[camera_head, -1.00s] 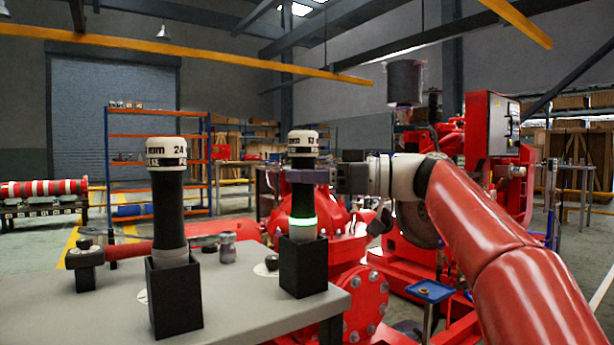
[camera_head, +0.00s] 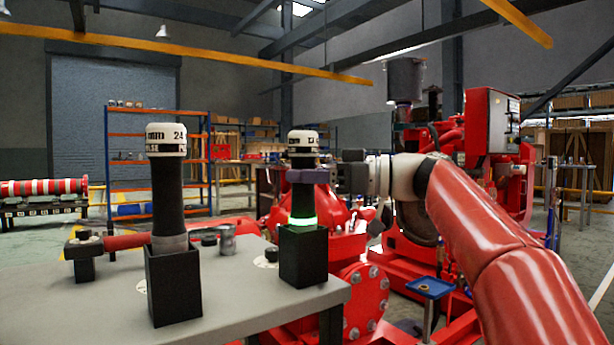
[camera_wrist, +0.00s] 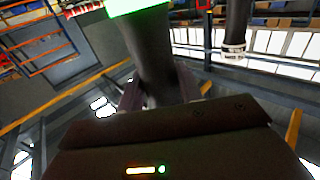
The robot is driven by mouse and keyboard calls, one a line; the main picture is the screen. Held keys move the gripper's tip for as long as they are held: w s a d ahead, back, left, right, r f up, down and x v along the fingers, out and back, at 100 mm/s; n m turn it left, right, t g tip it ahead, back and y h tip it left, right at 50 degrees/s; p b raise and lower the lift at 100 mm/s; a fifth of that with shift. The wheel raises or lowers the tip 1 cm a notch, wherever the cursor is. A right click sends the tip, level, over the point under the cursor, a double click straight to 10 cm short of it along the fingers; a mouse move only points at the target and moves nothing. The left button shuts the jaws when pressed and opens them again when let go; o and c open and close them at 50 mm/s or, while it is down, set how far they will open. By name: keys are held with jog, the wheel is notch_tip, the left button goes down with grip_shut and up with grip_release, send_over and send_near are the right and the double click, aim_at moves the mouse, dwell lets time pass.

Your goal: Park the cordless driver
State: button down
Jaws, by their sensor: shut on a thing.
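The cordless driver (camera_head: 303,190) is upright, with a dark body, a white lettered cap and a glowing green ring near its lower end. My gripper (camera_head: 306,176) is shut around its body just below the cap. The driver's lower end is at the mouth of a black square holder (camera_head: 303,262) on the grey table, with the green ring just above the rim. How deep the tip sits inside is hidden. In the wrist view the dark driver body (camera_wrist: 160,60) runs between the fingers, with the green ring at the top edge.
A similar driver (camera_head: 168,205) stands upright in another black holder (camera_head: 174,290) to the left on the grey table (camera_head: 240,315). A red-handled tool (camera_head: 125,241) and a small metal cup (camera_head: 227,240) are behind it. Red pump machinery (camera_head: 365,290) stands close to the right.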

jog(key=shift+f, duration=0.1)
jog(key=c, duration=0.9)
grip_release()
jog(key=shift+o, duration=0.2)
jog(key=v, duration=0.7)
jog(key=shift+d, duration=0.4)
